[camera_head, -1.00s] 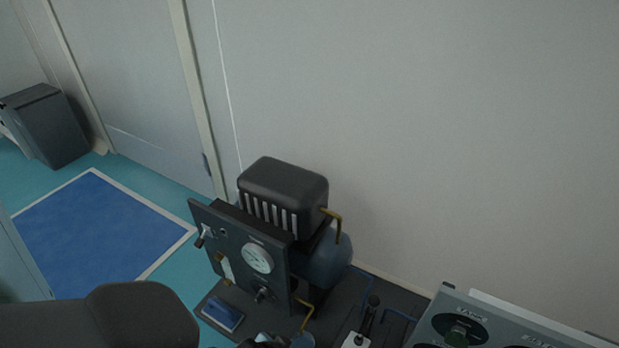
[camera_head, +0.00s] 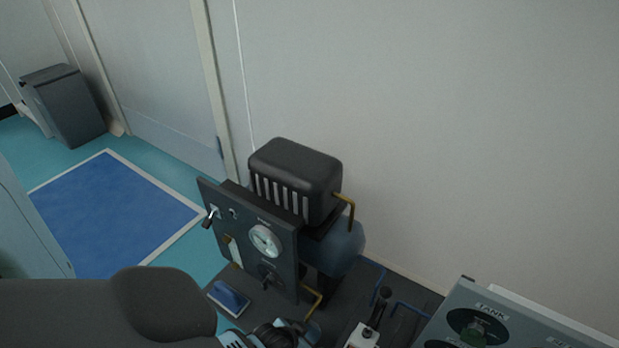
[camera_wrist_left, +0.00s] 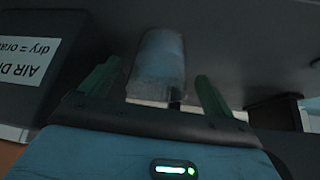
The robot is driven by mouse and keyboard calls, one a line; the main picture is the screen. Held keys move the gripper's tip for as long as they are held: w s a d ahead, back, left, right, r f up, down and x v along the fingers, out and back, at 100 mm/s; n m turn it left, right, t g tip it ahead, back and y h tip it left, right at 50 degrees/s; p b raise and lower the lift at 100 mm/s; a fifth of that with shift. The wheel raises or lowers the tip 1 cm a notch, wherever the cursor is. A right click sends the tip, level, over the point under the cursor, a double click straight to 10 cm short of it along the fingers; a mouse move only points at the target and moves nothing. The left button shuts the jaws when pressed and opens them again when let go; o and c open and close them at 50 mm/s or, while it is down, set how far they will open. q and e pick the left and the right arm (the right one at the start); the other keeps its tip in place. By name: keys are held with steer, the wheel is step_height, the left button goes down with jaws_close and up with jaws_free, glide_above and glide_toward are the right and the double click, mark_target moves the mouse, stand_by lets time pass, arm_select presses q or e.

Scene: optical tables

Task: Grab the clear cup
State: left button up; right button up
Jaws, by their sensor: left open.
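A clear, pale bluish cup (camera_wrist_left: 158,65) shows in the left wrist view, against a dark surface. My left gripper (camera_wrist_left: 157,72) is open, with one green finger on each side of the cup in the picture. A gap shows between each finger and the cup, and I cannot tell whether the cup is fully between the fingertips or just beyond them. In the head view my dark left arm comes in at the lower left; I cannot make out the cup there. My right gripper is not in view.
A dark compressor unit (camera_head: 295,180) with a gauge panel (camera_head: 250,240) stands near the wall. A grey panel marked TANK (camera_head: 500,318) is at the lower right. A box with an upside-down air-dryer label (camera_wrist_left: 28,62) is left of the gripper.

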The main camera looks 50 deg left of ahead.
mark_target(308, 338)
arm_select(q)
steer(key=b+x, duration=0.1)
steer(key=x, duration=0.1)
steer(key=shift+w+f, duration=0.2)
steer(key=shift+f, duration=0.15)
steer(key=shift+c, duration=0.5)
steer(key=c, duration=1)
steer(key=shift+r, duration=0.1)
